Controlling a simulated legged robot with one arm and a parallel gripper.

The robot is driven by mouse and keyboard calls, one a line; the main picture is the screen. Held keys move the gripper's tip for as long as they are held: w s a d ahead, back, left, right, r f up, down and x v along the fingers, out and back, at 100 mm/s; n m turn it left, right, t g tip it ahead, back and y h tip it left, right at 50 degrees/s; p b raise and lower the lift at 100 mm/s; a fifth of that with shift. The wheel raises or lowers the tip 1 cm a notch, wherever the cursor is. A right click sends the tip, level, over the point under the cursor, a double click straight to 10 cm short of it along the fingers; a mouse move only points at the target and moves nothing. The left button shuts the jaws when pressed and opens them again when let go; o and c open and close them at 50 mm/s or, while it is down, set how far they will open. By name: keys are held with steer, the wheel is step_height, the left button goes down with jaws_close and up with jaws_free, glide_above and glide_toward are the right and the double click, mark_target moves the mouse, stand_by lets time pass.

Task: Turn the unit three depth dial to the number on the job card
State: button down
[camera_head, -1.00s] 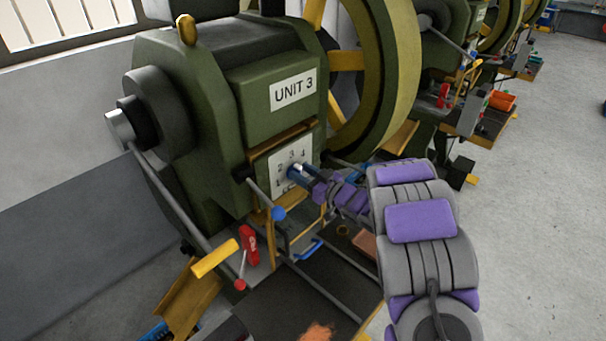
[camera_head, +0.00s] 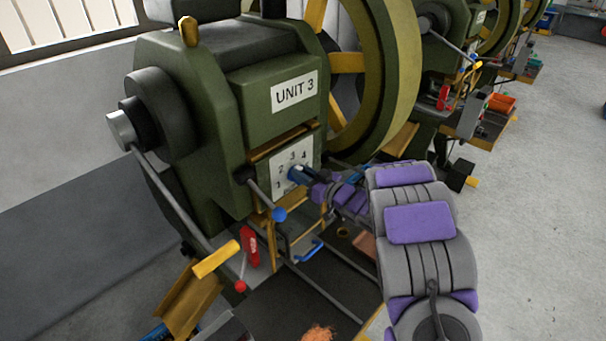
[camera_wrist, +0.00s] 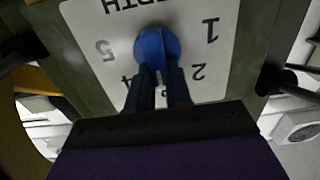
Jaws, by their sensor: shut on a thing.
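The green machine carries a white UNIT 3 label (camera_head: 294,91). Below the label is its white dial plate (camera_head: 281,160) with printed numbers. In the wrist view the depth dial (camera_wrist: 156,46) is a round blue knob on the plate (camera_wrist: 205,42). That view is upside down, with 1 and 2 on the right and 5 on the left. My gripper (camera_wrist: 158,72) is shut on the blue dial; it also shows at the plate in the head view (camera_head: 297,174). The fingers partly cover the lower numbers. The dial's pointer setting cannot be read. No job card is readable.
A yellow handle (camera_head: 215,259) and a red handle (camera_head: 250,246) are lower left. A large flywheel (camera_head: 393,75) is behind. Open grey floor (camera_head: 545,200) lies to the right.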

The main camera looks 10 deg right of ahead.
steer(key=shift+r+m+p, duration=0.15)
steer(key=shift+m+p, duration=0.15)
steer(key=shift+p, duration=0.45)
steer(key=m+p, duration=0.6)
steer(key=d+f+m+p, duration=0.1)
steer(key=m+p, duration=0.5)
steer(key=p, duration=0.1)
steer(key=w+f+m+p, duration=0.1)
steer(key=m+p, duration=0.6)
steer(key=shift+d+f, duration=0.2)
steer(key=shift+d, duration=0.1)
steer(key=shift+f, duration=0.1)
